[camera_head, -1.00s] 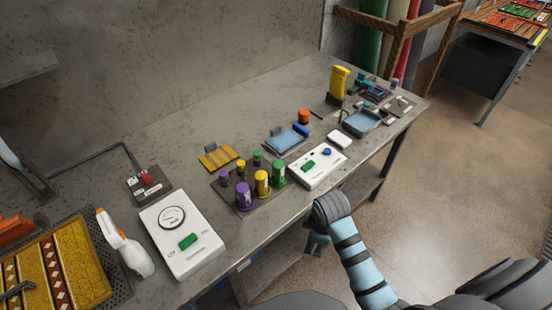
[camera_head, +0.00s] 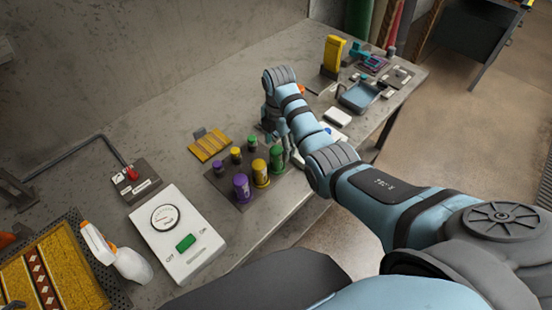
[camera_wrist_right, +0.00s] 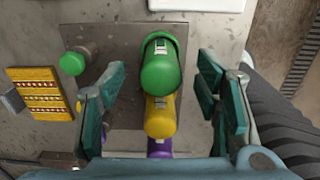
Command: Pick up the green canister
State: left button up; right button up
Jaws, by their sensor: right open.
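The larger green canister (camera_head: 277,158) stands upright at the right end of a dark tray (camera_head: 217,183), beside a yellow canister (camera_head: 260,173) and a purple one (camera_head: 241,187). A small green-topped container (camera_head: 252,143) stands behind it. My right gripper (camera_head: 281,143) is over the right side of the tray, its fingers partly hidden. In the right wrist view the green canister (camera_wrist_right: 160,68) lies between the two open fingers of my gripper (camera_wrist_right: 163,95), with a visible gap on both sides. My left gripper is not in view.
A yellow-patterned sample (camera_head: 210,146) lies behind the tray. A yellow upright object (camera_head: 332,56) and a blue tray (camera_head: 358,97) are farther right.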

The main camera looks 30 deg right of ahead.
aim_at(277, 159)
jog(key=f, duration=0.4)
jog(key=a+f, duration=0.1)
jog(key=f, duration=0.1)
jog(key=shift+s+f, duration=0.1)
jog(key=shift+f, duration=0.15)
jog(key=shift+d+r, duration=0.1)
jog(key=shift+s, duration=0.1)
jog(key=c, duration=1.3)
